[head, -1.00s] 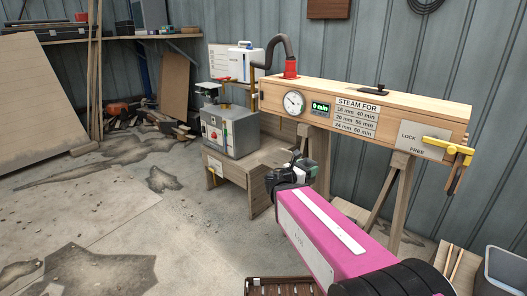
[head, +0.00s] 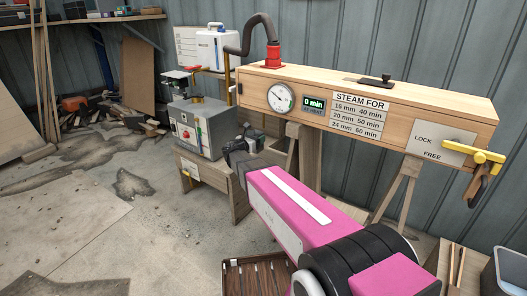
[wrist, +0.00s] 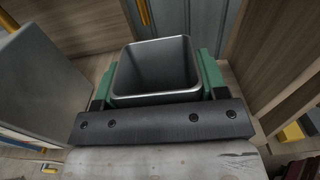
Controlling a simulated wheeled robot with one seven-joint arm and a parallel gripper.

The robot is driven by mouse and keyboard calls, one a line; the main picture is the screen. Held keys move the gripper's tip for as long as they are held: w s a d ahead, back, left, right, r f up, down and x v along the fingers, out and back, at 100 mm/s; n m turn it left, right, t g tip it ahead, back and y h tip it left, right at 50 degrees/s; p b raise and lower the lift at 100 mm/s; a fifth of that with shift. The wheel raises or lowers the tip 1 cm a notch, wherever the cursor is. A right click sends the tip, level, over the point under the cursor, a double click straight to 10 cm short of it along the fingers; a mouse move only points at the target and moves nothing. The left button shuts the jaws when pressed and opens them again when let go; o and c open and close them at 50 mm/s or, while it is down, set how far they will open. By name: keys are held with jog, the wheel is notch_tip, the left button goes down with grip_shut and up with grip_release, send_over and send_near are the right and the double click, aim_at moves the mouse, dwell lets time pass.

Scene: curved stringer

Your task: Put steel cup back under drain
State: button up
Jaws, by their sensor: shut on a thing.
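The steel cup (wrist: 155,98) is a square, open-topped grey metal cup, and its inside looks empty in the wrist view. The green finger pads of my gripper (wrist: 156,82) press on its left and right sides, so the gripper is shut on it. The cup looks upright. In the head view my gripper (head: 248,140) is between the grey boiler and the steam box (head: 330,98), low in front of the trestle leg. The cup is hidden there behind my magenta arm. I cannot make out the drain in either view.
The grey boiler (head: 201,132) stands on a low wooden stand (head: 213,187), close left of my gripper. Wooden trestle legs (head: 399,190) hold up the steam box. A yellow lever (head: 478,157) sticks out at its right end. A slatted brown crate (head: 255,276) is in front.

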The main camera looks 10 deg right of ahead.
jog(key=shift+w+d+f, duration=0.85)
jog(key=shift+w+f, duration=0.3)
jog(key=shift+f, duration=0.4)
jog(key=shift+w+d+f, duration=0.8)
jog(key=shift+w+f, duration=0.35)
jog(key=shift+f, duration=0.35)
jog(key=shift+w+d+f, duration=0.85)
jog(key=shift+w+f, duration=0.3)
jog(key=shift+f, duration=0.4)
jog(key=shift+f, duration=0.15)
jog(key=o, duration=1.1)
jog(key=v, duration=1.2)
jog(key=shift+r, duration=0.2)
